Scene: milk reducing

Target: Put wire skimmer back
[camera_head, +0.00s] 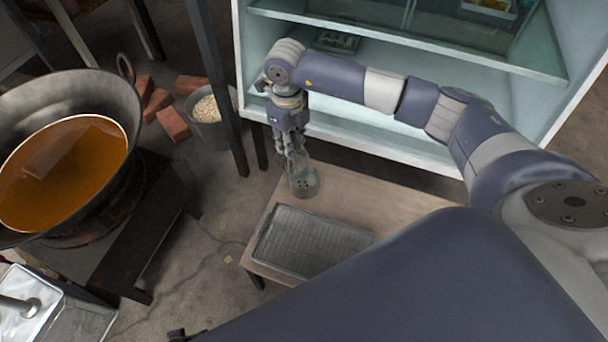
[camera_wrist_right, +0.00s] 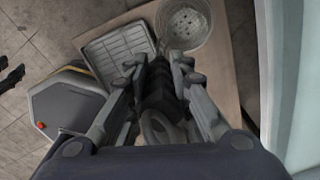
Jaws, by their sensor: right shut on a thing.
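The wire skimmer (camera_head: 304,184) shows as a round, perforated grey bowl hanging below my right gripper (camera_head: 288,152). The gripper points down and is shut on the skimmer's handle, which is mostly hidden by the fingers. The bowl is over the far left part of the low wooden table, beyond the grey tray (camera_head: 268,262); I cannot tell whether it touches the table. In the right wrist view the bowl (camera_wrist_right: 183,22) shows past the fingertips (camera_wrist_right: 158,62), beside the tray. Dark fingertips at the left edge of the wrist view (camera_wrist_right: 10,76) look like my left gripper; its opening is unclear.
A large wok (camera_head: 75,90) of orange-brown liquid sits on a dark stand at left. A bucket (camera_head: 212,130) and bricks (camera_head: 172,122) lie behind. A pale shelf cabinet (camera_head: 400,150) borders the table's far side. The table's right part (camera_head: 400,205) is bare.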

